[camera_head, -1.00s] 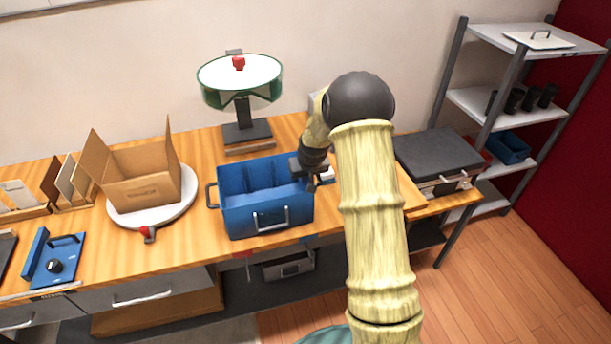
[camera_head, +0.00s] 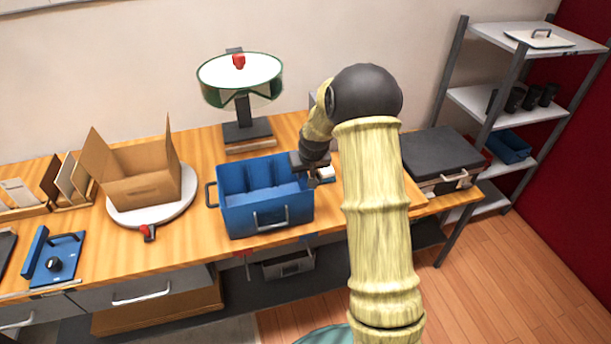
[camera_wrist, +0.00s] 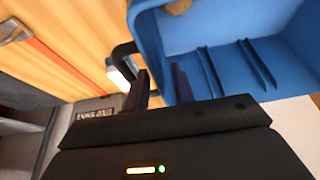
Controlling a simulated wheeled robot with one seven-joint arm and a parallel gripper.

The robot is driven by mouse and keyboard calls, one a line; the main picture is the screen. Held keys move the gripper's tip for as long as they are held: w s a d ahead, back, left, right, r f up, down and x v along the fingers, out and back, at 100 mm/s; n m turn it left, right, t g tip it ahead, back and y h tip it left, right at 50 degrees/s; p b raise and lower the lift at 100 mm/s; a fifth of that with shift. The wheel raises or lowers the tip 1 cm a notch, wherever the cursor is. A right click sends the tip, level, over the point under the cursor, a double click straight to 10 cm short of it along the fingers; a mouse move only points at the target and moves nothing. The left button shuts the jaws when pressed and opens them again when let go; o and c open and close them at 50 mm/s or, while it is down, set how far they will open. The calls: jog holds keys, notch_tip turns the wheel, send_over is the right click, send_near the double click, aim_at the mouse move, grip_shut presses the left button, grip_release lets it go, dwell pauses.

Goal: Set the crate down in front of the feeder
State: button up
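The blue crate (camera_head: 265,212) stands upright on the wooden bench, in front of the feeder (camera_head: 240,85), a round green-rimmed bowl on a dark post. The crate is open at the top and has divider ribs inside. My gripper (camera_head: 318,174) is at the crate's right end, by its rim. In the wrist view my gripper (camera_wrist: 159,88) has its two dark fingers apart, with nothing seen held between them. The crate (camera_wrist: 225,45) fills the upper right there, and its black end handle (camera_wrist: 118,58) shows just beyond the fingers. The exact gap to the handle is unclear.
A cardboard box (camera_head: 140,188) on a white round turntable (camera_head: 187,201) stands left of the crate. A small red-topped part (camera_head: 148,233) lies before it. A dark-lidded case (camera_head: 440,155) is at the bench's right end. A shelf rack (camera_head: 500,100) stands farther right.

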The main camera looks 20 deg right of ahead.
jog(key=b+v, duration=0.1)
jog(key=v, duration=0.9)
jog(key=shift+s+f, duration=0.1)
jog(key=s+a+f+g, duration=0.1)
jog(key=s+a, duration=0.2)
jog(key=s, duration=0.9)
jog(key=s+a+f, duration=0.1)
jog(key=s+a, duration=0.2)
jog(key=s, duration=1)
jog(key=shift+s+g, duration=0.3)
jog(key=shift+g, duration=0.1)
